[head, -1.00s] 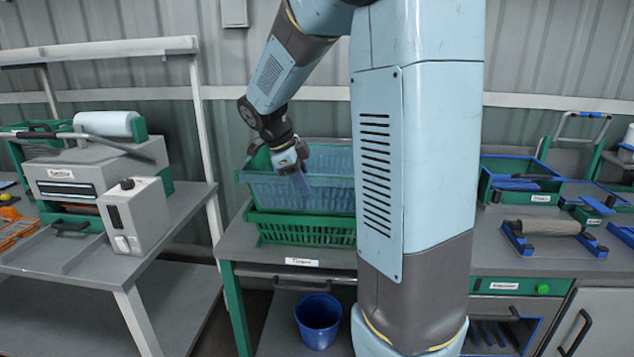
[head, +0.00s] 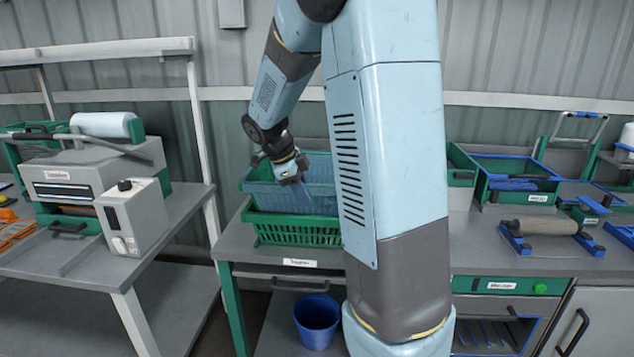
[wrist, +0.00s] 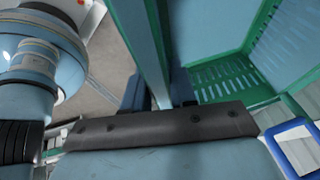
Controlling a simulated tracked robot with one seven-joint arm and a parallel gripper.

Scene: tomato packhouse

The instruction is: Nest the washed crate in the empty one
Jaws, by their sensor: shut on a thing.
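The upper crate (head: 258,188), blue-walled with green edging, is over the green slatted crate (head: 290,231) on the bench. Its underside overlaps the lower crate's rim; I cannot tell how deep it sits inside. My column hides the right ends of both crates.
A blue bucket (head: 317,318) stands below the bench. A sealing machine (head: 90,185) is on the left table. Green and blue trays (head: 520,180) and a roller (head: 548,227) lie on the bench to the right. A wall is behind.

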